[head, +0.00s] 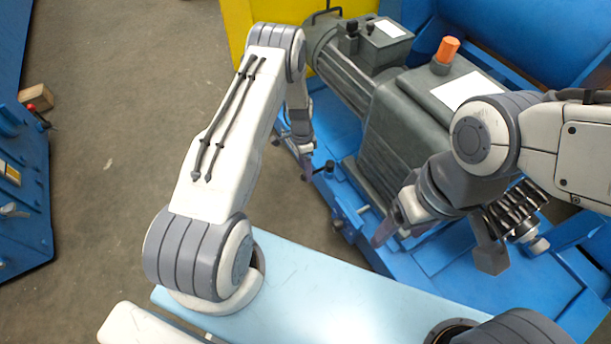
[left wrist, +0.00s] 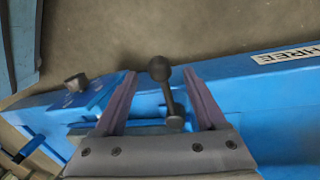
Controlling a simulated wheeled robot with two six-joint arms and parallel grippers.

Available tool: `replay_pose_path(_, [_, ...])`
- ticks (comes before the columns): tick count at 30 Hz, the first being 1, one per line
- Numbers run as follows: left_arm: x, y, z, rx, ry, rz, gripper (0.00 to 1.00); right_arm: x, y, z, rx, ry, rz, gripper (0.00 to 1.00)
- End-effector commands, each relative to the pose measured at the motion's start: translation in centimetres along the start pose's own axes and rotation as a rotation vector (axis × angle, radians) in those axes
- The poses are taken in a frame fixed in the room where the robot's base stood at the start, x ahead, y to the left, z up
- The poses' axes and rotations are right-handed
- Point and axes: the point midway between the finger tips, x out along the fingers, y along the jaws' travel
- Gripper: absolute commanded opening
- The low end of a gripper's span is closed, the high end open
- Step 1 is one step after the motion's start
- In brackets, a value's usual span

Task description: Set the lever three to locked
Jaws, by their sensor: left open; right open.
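Lever three shows in the left wrist view as a dark round knob (left wrist: 160,68) on a short dark stem, beside a white label reading THREE (left wrist: 285,55) on the blue frame. My left gripper (left wrist: 158,76) is open, with one finger on each side of the lever, and a gap shows between the fingers and the knob. In the head view my left gripper (head: 307,160) is low at the edge of the blue machine base, next to a dark knob (head: 328,167). My right gripper (head: 392,232) is open near the front of the grey gearbox. Whether the lever is locked cannot be told.
A grey motor and gearbox (head: 405,130) with an orange cap (head: 447,50) stand on the blue base (head: 440,255). A dark clamp-like part (left wrist: 78,84) is left of the lever. Another blue machine (head: 25,180) is at far left. Floor between is clear.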

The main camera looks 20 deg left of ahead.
Motion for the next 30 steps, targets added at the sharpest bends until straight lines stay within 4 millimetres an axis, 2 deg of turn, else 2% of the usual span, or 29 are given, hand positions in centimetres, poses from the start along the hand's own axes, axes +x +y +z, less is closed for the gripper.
replay_pose_path(1, [1.1, 0.0, 0.0, 0.0, 0.0, 0.001, 0.73, 0.6, 0.0, 0.0, 0.0, 0.0, 0.0, 0.74])
replay_pose_path(6, [2.3, 0.0, -0.1, 0.0, 0.001, -0.001, 0.73, 1.0, 0.1, 0.1, 0.0, 0.0, 0.0, 0.74])
replay_pose_path(15, [2.4, 0.0, -0.1, 0.001, 0.001, -0.001, 0.73, 1.0, 0.1, 0.1, 0.0, 0.0, 0.0, 0.74])
replay_pose_path(16, [2.4, 0.0, -0.1, 0.001, 0.001, -0.001, 0.7, 1.0, 0.1, 0.1, 0.0, 0.0, 0.0, 0.74])
replay_pose_path(20, [2.4, 0.0, -0.1, 0.001, 0.001, -0.001, 0.2, 1.0, 0.1, 0.1, 0.0, 0.0, 0.0, 0.74])
replay_pose_path(21, [2.4, 0.0, 0.0, 0.0, 0.001, -0.001, 0.04, 1.0, 0.1, 0.1, 0.0, 0.0, 0.0, 0.74])
replay_pose_path(22, [2.4, 0.0, 0.0, 0.001, 0.001, -0.001, 0.0, 1.0, 0.1, 0.1, 0.0, 0.0, 0.0, 0.74])
replay_pose_path(30, [2.4, 0.0, 0.0, 0.001, 0.001, 0.0, 0.0, 1.0, 0.1, 0.1, 0.0, 0.0, 0.0, 0.74])
